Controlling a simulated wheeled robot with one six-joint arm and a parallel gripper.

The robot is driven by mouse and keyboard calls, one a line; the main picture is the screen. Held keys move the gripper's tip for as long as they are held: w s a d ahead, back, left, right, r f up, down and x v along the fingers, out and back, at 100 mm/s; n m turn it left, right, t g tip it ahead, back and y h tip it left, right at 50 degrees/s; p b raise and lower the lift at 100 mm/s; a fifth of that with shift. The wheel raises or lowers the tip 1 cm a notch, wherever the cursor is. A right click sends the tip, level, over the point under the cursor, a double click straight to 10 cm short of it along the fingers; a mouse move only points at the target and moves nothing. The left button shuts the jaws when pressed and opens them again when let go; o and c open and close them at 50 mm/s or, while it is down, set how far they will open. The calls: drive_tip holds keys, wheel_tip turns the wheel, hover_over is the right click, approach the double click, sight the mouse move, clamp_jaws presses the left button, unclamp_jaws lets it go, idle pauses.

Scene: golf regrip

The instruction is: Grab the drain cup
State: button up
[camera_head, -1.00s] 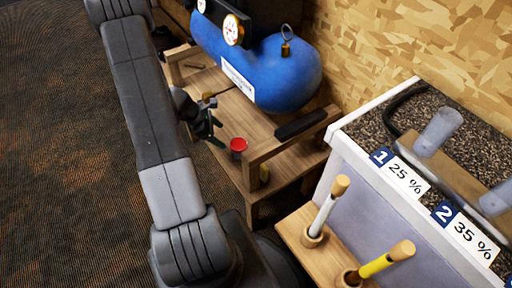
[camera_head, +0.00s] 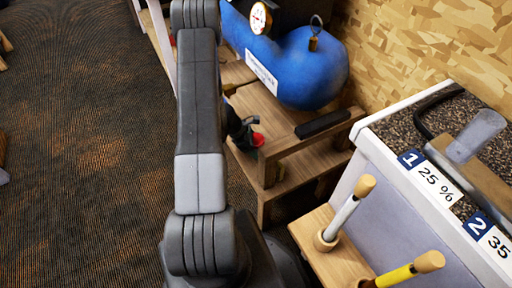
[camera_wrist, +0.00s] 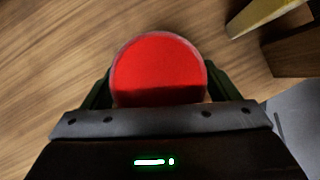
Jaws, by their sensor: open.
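The drain cup (camera_head: 258,139), a small round cup that looks red inside, stands on the wooden bench shelf under the blue tank, and my arm partly covers this area. In the wrist view the drain cup (camera_wrist: 158,62) is large and central, with a thin pale rim. My gripper (camera_wrist: 158,88) is open, with one dark green finger on each side of the cup. The near part of the cup is hidden behind the gripper body. In the head view my gripper (camera_head: 252,127) is right at the cup; whether the fingers touch it cannot be told.
A blue tank (camera_head: 300,72) with a gauge stands behind the cup. A black-topped wooden rail (camera_head: 322,125) is close on the right. Further right are a grey counter (camera_head: 400,200) with numbered labels and a wooden holder (camera_head: 325,255) with upright clubs. The floor at left is mostly clear.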

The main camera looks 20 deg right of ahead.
drive_tip(key=shift+c, duration=0.2)
drive_tip(key=c, duration=1)
